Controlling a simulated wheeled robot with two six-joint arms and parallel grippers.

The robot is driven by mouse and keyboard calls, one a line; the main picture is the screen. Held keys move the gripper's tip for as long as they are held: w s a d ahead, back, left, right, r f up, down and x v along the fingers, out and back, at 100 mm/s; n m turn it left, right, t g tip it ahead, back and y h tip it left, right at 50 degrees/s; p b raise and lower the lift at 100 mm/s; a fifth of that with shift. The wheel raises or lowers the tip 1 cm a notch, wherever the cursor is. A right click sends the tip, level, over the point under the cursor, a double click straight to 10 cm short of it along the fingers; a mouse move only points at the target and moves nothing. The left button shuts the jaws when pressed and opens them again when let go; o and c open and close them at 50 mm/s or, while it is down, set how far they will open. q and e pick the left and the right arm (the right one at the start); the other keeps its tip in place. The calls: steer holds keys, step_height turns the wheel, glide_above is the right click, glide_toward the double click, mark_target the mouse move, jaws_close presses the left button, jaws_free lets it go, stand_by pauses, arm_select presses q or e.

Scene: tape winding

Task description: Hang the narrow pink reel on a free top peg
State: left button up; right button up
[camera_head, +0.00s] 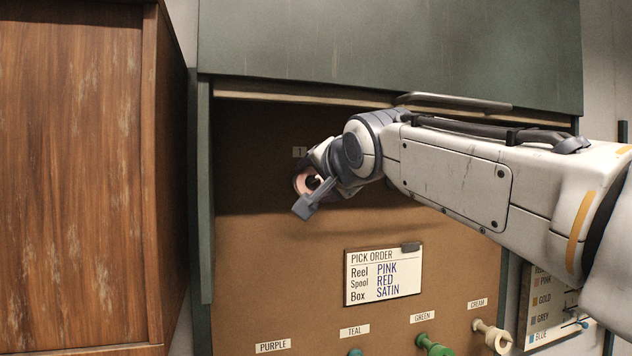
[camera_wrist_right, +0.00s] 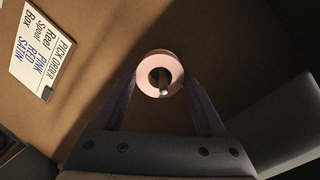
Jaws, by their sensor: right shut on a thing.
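The narrow pink reel (camera_head: 299,182) is at the upper board in the head view, partly hidden by my right gripper (camera_head: 316,191). In the right wrist view the reel (camera_wrist_right: 146,72) is a pale pink ring between the fingertips of my right gripper (camera_wrist_right: 160,76), which is shut on it. A short peg (camera_wrist_right: 163,87) with a bright tip shows inside the reel's hole. I cannot tell how far along the peg the reel sits. A small number label (camera_head: 299,152) is just above the reel. My left gripper is not in view.
A green cabinet front (camera_head: 390,50) with a handle overhangs the brown board (camera_head: 270,260). A pick order card (camera_head: 383,275) is below the arm. Lower pegs hold green (camera_head: 434,346) and cream (camera_head: 492,336) spools. A wooden cabinet (camera_head: 80,180) stands left.

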steer(key=o, duration=1.3)
